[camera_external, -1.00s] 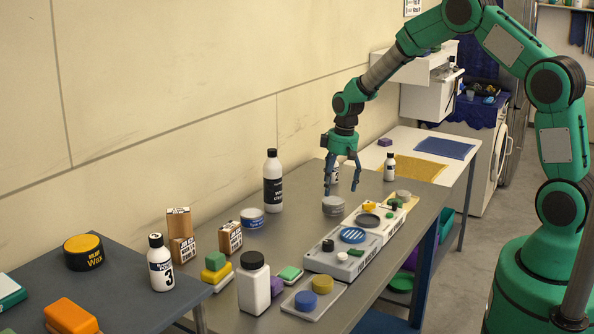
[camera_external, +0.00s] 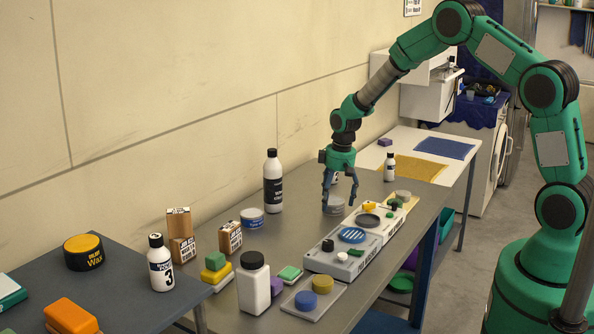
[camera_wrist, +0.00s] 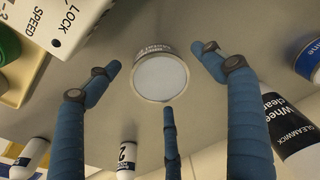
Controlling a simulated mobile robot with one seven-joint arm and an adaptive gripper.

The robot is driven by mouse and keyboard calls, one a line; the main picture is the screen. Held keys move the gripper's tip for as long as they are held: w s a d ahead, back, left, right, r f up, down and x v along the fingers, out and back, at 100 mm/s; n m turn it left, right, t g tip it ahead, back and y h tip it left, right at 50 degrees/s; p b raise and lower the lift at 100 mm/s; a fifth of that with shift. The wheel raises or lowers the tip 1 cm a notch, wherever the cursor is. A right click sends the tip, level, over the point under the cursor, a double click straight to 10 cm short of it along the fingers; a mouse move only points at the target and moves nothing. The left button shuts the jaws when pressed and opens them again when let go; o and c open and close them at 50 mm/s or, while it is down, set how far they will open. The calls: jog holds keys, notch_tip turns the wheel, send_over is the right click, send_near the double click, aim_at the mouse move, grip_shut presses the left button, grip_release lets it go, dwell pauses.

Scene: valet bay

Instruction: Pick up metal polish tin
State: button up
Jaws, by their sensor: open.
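A low round silver tin with a pale flat top, taken as the metal polish tin (camera_external: 337,207), stands on the grey table. In the wrist view the tin (camera_wrist: 160,77) is between my spread blue fingers, with small print on its side too small to read surely. My gripper (camera_external: 338,202) points down over the tin, and its fingers partly hide it. The gripper is open; in the wrist view gaps show between the fingers and the tin.
A black-labelled white bottle (camera_external: 273,190) and a blue-banded tin (camera_external: 252,219) stand to the left. A small white bottle (camera_wrist: 126,158) stands behind.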

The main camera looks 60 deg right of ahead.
aim_at(333, 200)
jog(key=shift+w+f, duration=0.1)
jog(key=shift+f, duration=0.5)
jog(key=c, duration=1.4)
jog(key=shift+c, duration=0.2)
jog(key=shift+r+p, duration=0.6)
jog(key=shift+r, duration=4.45)
